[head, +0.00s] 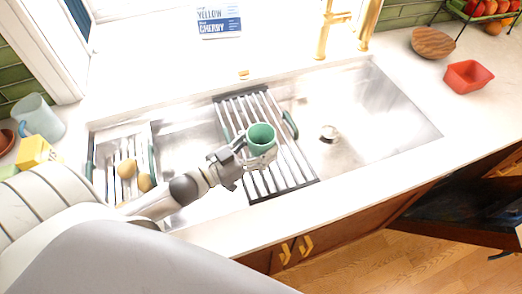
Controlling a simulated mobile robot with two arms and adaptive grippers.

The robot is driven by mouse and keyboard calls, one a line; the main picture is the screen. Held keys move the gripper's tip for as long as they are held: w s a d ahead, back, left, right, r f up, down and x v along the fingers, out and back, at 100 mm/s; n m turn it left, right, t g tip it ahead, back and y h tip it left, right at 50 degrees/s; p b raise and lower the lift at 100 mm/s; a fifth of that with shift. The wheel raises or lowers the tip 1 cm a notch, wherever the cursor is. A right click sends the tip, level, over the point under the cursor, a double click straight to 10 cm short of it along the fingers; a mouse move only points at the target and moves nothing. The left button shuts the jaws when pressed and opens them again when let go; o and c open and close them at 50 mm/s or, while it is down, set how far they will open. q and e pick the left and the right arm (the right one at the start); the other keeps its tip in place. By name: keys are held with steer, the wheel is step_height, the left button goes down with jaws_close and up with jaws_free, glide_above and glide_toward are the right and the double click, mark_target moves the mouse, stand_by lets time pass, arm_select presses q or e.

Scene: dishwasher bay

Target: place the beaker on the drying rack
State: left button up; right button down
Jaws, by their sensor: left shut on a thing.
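The beaker (262,134), a green cup, is upright with its open top facing up. My left gripper (250,154) comes in from the left and is shut on it; the fingers and hand hide part of its lower side. The beaker is over the middle of the drying rack (271,184), a slatted metal rack with dark ends and green side grips laid across the sink. I cannot tell whether the beaker's base touches the slats. My right gripper is not in view.
A second insert (111,173) with several round brown items sits in the sink's left part. The sink's right basin (365,105) is empty around its drain. A gold faucet (326,30) stands behind. A red bowl (468,77) and a light-blue pitcher (37,118) stand on the counter.

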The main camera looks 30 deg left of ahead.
arm_select(q)
step_height(320, 180, down, 3)
steer(key=shift+r+p, duration=0.15)
steer(key=shift+p, duration=0.15)
steer(key=shift+d, duration=0.1)
steer(key=shift+f, duration=0.2)
steer(key=shift+f, duration=0.1)
steer(key=o, duration=0.7)
steer(key=shift+o, duration=0.2)
